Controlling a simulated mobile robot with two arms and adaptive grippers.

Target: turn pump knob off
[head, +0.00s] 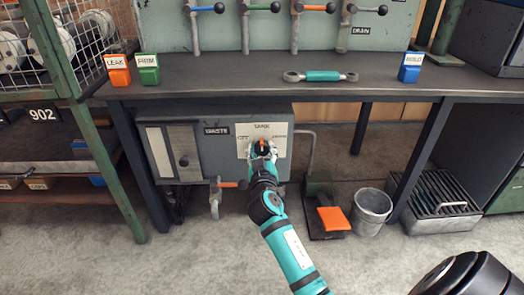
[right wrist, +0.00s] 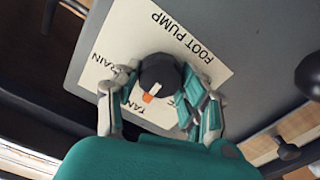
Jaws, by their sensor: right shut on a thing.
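The pump knob (right wrist: 158,70) is a round black knob with a white mark and a small orange part, set on a white label plate (right wrist: 205,62). The plate reads FOOT PUMP, with TANK and DRAIN partly covered. In the head view the plate (head: 244,136) is on the grey cabinet under the bench, with TANK at its top. The orange part points up towards TANK there. My right gripper (head: 262,150) is at the knob; in the right wrist view its fingers (right wrist: 160,84) are shut on the knob from both sides. My left gripper is not in view.
The bench top (head: 200,88) is above my right arm, with a teal-handled wrench (head: 322,76) on it. An orange-handled valve (head: 228,184) is left of my forearm. An orange pedal (head: 333,218) and a bucket (head: 371,208) are to the right on the floor.

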